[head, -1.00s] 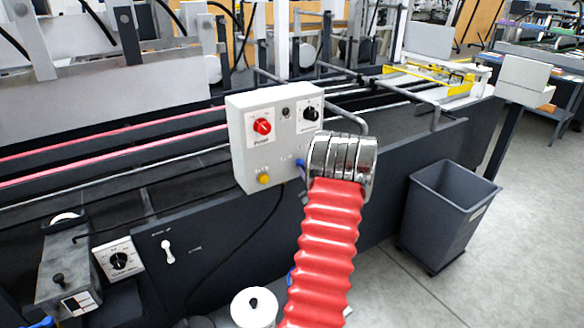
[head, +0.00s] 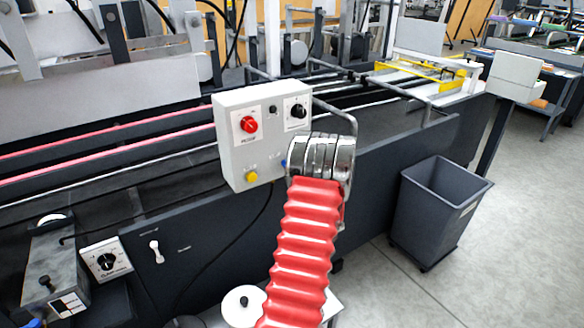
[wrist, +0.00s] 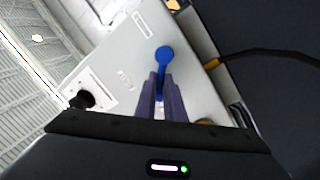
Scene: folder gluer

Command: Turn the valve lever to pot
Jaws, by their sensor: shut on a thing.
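A blue lever (wrist: 165,55) with a round end sits on the light grey face of the control box in the wrist view. My gripper (wrist: 163,88) has its two dark fingers on either side of the lever's narrow part, shut on it. In the head view only a small blue bit of the lever (head: 284,163) shows at the lower right of the control box (head: 232,152). My chrome wrist and red ribbed arm hide the rest of it and my fingers. The lettering by the lever is too small to read.
The box also carries a red knob (head: 249,124), a black knob (head: 298,111) and a yellow button (head: 251,177). A white lever (head: 156,251) is on the dark machine panel at lower left. A grey bin (head: 437,210) stands on the floor at right.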

